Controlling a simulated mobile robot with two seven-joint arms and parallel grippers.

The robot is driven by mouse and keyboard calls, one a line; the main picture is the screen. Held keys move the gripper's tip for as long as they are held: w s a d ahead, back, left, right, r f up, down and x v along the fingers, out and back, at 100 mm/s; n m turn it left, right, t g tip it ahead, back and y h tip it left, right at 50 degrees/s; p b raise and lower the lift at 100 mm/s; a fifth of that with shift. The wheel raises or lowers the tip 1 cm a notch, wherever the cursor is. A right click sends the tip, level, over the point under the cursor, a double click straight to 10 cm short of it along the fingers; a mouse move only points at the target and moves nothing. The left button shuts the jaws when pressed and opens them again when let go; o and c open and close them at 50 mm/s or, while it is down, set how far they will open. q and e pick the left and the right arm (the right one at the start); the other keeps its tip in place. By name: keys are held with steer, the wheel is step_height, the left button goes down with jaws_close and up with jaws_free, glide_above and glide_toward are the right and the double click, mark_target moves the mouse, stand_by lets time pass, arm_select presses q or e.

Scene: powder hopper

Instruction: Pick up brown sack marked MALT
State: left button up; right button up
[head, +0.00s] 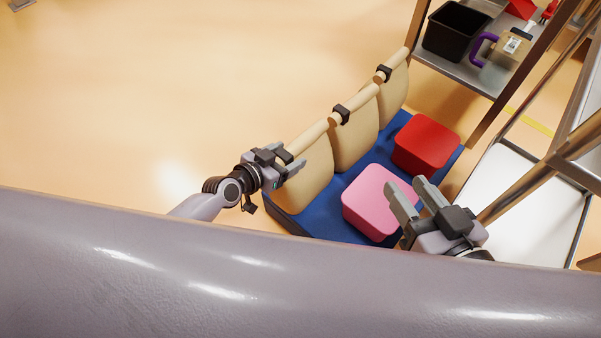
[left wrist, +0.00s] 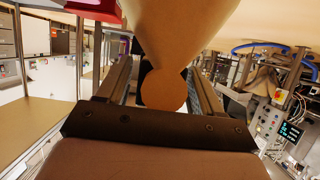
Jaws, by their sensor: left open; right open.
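Three tan-brown sacks stand in a row with rolled tops: the near sack (head: 308,172), the middle sack (head: 357,130) and the far sack (head: 394,92). No MALT marking is readable on any of them. My left gripper (head: 291,165) is open at the rolled top of the near sack. In the left wrist view the rolled end (left wrist: 165,90) of a sack shows between the two fingers; contact cannot be told. My right gripper (head: 407,187) is open and empty above the pink tub, right of the near sack.
The sacks stand on a blue base (head: 332,212) with a pink tub (head: 372,205) and a red tub (head: 428,143). A metal shelf (head: 450,68) at upper right holds a black bin (head: 455,32) and a purple-handled jug (head: 500,50). The floor to the left is clear.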

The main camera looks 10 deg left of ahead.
arm_select(q)
jaws_close()
steer(key=shift+s, duration=0.1)
stand_by(1.2)
